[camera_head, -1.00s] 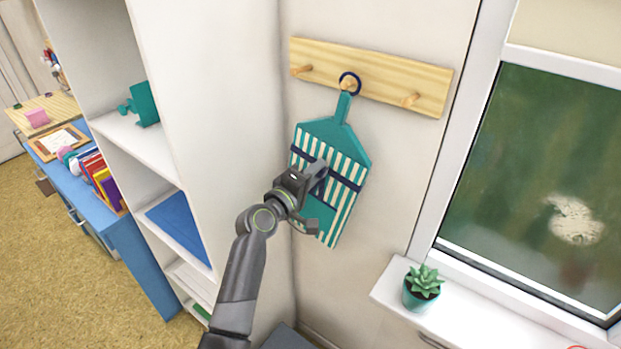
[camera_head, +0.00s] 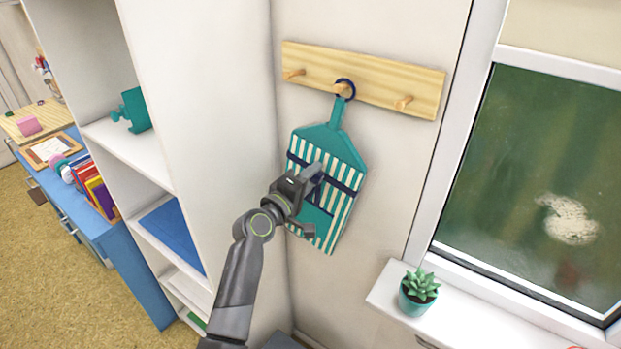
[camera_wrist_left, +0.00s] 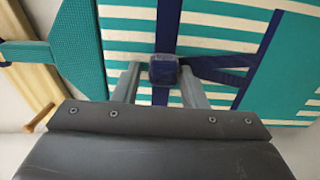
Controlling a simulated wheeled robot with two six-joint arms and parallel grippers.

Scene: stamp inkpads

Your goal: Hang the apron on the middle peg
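The teal apron (camera_head: 322,146), with cream stripes and dark blue straps, hangs against the wall. Its dark blue neck loop (camera_head: 350,95) is around the middle peg (camera_head: 340,88) of the wooden rack (camera_head: 375,82). My left gripper (camera_head: 309,204) is in front of the apron's lower half, with its fingers apart. In the left wrist view the apron (camera_wrist_left: 120,40) fills the top, and the dark blue strap knot (camera_wrist_left: 163,70) lies between the two fingers, with small gaps seeming to show beside it. My right gripper is not in view.
The left peg (camera_head: 293,74) and right peg (camera_head: 403,102) are bare. A white shelf unit (camera_head: 205,120) stands close on the left. A potted succulent (camera_head: 418,290) sits on the window sill (camera_head: 385,285) at the lower right.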

